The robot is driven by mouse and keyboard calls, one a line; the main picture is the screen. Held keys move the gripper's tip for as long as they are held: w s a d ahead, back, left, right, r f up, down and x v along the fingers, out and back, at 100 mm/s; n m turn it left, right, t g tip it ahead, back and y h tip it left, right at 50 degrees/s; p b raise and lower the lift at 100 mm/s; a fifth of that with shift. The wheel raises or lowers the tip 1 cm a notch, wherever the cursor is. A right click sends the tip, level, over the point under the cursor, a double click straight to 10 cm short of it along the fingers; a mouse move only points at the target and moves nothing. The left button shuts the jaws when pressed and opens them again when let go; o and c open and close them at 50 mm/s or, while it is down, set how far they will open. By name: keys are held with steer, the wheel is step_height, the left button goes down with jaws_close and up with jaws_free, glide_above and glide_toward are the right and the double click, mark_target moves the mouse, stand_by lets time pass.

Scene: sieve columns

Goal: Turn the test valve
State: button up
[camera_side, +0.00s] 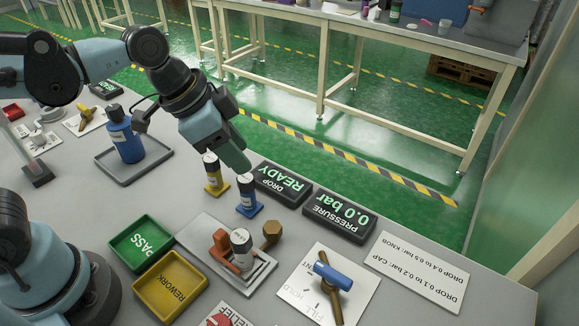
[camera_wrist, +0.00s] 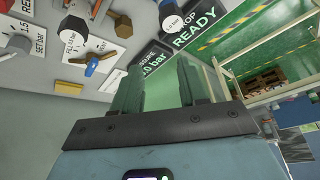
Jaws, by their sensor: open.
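The test valve is a blue lever handle (camera_side: 333,276) on a brown stem, mounted on a white plate (camera_side: 297,285) with partly readable lettering at the front right of the bench. The handle slants down to the right in the side view. A blue handle, apparently the same one, shows at the upper left of the wrist view (camera_wrist: 92,67). My gripper (camera_side: 238,166) is raised behind the small sample columns, well back and left of the valve. Its two green fingers are apart and empty in the wrist view (camera_wrist: 160,78).
A capped column (camera_side: 241,248) stands in a clamp fixture beside a brass knob (camera_side: 271,230). Yellow-based (camera_side: 212,172) and blue-based (camera_side: 247,193) columns stand near my gripper. Displays reading READY (camera_side: 283,182) and 0.0 bar (camera_side: 340,214) lie behind the valve. PASS (camera_side: 140,243) and REWORK (camera_side: 170,285) bins sit left.

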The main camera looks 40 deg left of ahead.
mark_target(326, 268)
steer(key=s+d+m+g+h, duration=0.15)
steer(key=d+m+g, duration=0.25)
steer(key=d+m, duration=0.8)
steer(key=shift+s+d+f+n, duration=0.15)
steer(key=shift+d+f+n, duration=0.2)
steer(key=shift+d+f, duration=1.2)
steer(key=shift+s+d+f+n, duration=0.1)
steer(key=shift+d+f+n, duration=0.4)
steer(key=shift+f, duration=1.8)
steer(key=shift+s+d+f+n, duration=0.15)
steer(key=shift+d+f, duration=1.15)
steer(key=shift+f, duration=0.65)
steer(key=shift+c, duration=0.4)
jaws_close()
